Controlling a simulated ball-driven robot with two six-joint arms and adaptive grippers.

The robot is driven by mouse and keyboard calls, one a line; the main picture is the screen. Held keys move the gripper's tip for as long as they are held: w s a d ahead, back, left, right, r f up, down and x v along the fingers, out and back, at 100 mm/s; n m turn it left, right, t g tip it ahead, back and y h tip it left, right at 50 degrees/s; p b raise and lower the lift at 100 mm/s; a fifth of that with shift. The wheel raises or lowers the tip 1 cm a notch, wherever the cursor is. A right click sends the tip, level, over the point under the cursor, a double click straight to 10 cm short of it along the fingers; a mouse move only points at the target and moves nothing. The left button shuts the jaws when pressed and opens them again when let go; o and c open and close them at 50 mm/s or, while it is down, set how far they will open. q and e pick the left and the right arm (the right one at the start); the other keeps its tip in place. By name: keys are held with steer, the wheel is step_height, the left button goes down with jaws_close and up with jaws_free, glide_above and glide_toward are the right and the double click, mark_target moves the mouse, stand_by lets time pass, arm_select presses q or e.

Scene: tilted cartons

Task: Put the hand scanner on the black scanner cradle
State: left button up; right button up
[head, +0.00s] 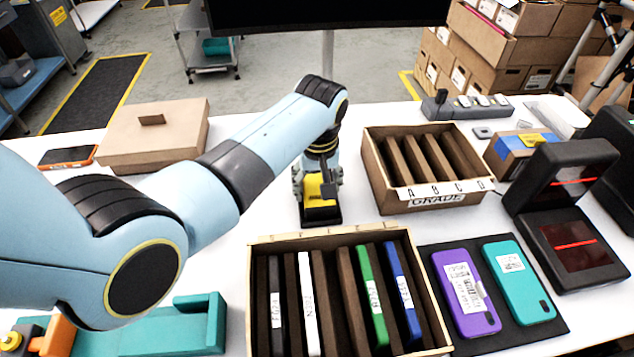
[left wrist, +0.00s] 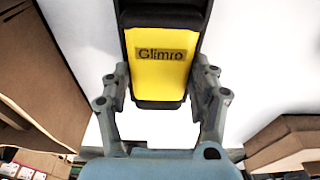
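The yellow and black hand scanner (head: 316,189) is at the middle of the table in the head view. In the left wrist view, its yellow face (left wrist: 160,80) carries the label "Glimro". My left gripper (head: 318,179) is above and around it, with one finger close against each side in the left wrist view (left wrist: 160,72). It looks shut on the scanner. A black base, apparently the scanner cradle (head: 322,216), shows just below the scanner. I cannot tell whether the scanner rests on it, since the gripper hides part. My right gripper is not in view.
An open carton (head: 262,243) with several upright phones stands in front, and a divided carton (head: 440,207) stands right of the gripper. A closed box (head: 150,150) is at the back left. A black mat (head: 535,332) with two phones and a black stand (head: 560,225) are at the right.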

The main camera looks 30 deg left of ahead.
mark_target(318, 192)
arm_select(q)
steer(key=o, duration=0.4)
steer(key=shift+c, duration=0.2)
steer(key=shift+r, duration=0.1)
step_height(318, 192, up, 12)
steer(key=s, duration=0.1)
steer(key=shift+d+p, duration=0.3)
steer(key=shift+d, duration=0.1)
steer(key=shift+s, duration=0.1)
